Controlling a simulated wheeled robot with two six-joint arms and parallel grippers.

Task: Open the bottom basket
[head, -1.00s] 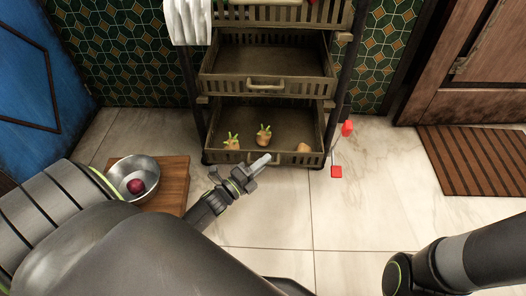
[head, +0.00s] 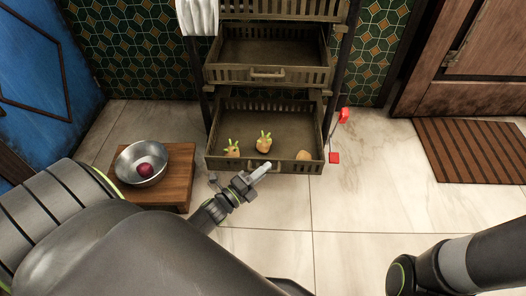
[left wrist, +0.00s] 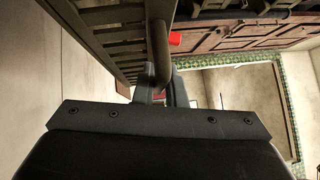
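The bottom basket (head: 222,164) is a brown slatted drawer at the foot of a rack, pulled partly out towards me. My left gripper (head: 260,169) is at the middle of its front, where it hides the handle. In the left wrist view the basket's slats (left wrist: 122,38) run along the upper left, and its handle bar (left wrist: 161,48) passes between the fingers of my left gripper (left wrist: 164,88), which look shut on it. My right gripper is out of view; only part of that arm shows at lower right.
The basket holds sprouting vegetables (head: 264,143) and a round one (head: 303,156). The middle basket (head: 220,74) is above. A metal bowl (head: 128,168) with a red onion (head: 145,170) stands on a wooden block (head: 180,182) at left. Tiled floor in front is clear.

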